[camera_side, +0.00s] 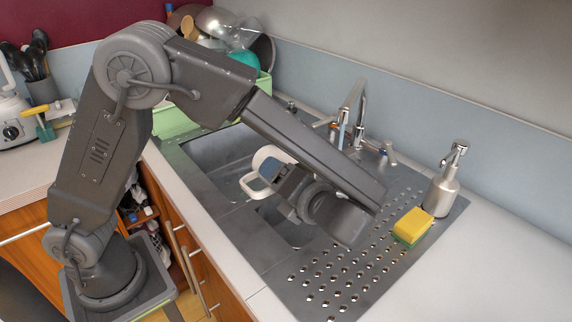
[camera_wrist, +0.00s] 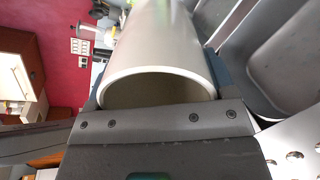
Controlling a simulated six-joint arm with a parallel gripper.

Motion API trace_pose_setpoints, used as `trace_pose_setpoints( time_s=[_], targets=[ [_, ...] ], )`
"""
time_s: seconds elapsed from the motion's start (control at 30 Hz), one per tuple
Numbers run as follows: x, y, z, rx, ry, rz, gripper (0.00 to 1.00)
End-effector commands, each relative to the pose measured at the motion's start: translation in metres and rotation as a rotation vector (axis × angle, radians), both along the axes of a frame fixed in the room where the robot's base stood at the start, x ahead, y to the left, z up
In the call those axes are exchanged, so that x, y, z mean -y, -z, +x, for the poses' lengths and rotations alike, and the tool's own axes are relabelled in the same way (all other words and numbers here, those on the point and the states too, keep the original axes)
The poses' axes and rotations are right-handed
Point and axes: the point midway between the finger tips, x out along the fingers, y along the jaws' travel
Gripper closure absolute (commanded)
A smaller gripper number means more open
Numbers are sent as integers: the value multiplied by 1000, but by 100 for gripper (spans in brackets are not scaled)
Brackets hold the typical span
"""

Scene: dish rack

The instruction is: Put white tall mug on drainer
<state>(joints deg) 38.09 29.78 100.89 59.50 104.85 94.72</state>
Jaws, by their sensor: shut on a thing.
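The white tall mug (camera_side: 266,163) is held over the sink area in the side view, with its white handle (camera_side: 253,186) pointing down and left. My gripper (camera_side: 283,176) is shut on the mug. In the wrist view the mug (camera_wrist: 160,50) fills the middle, its open rim facing the camera, with my gripper (camera_wrist: 155,110) around it. The mug lies tilted on its side. The drainer (camera_side: 345,278) is the perforated metal surface to the right of the sink; my arm covers part of it.
A yellow and green sponge (camera_side: 412,226) and a metal soap dispenser (camera_side: 444,185) stand at the drainer's right edge. The faucet (camera_side: 352,105) rises behind the sink (camera_side: 215,150). A green rack of dishes (camera_side: 172,122) is at the back left. The drainer's front part is clear.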

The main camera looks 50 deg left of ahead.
Motion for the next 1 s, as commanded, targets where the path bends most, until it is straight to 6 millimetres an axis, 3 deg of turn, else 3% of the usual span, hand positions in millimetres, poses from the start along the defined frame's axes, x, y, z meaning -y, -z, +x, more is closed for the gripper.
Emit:
trace_pose_setpoints(
  time_s=[0.3,0.47,0.6,0.8,1.0],
  targets=[
    [52,30,8,24,-275,-656,57],
    [90,27,21,113,-414,-991,57],
    [124,14,38,226,-519,-1214,57],
    [147,-2,54,319,-589,-1334,57],
    [149,-4,55,330,-600,-1345,57]
  ],
)
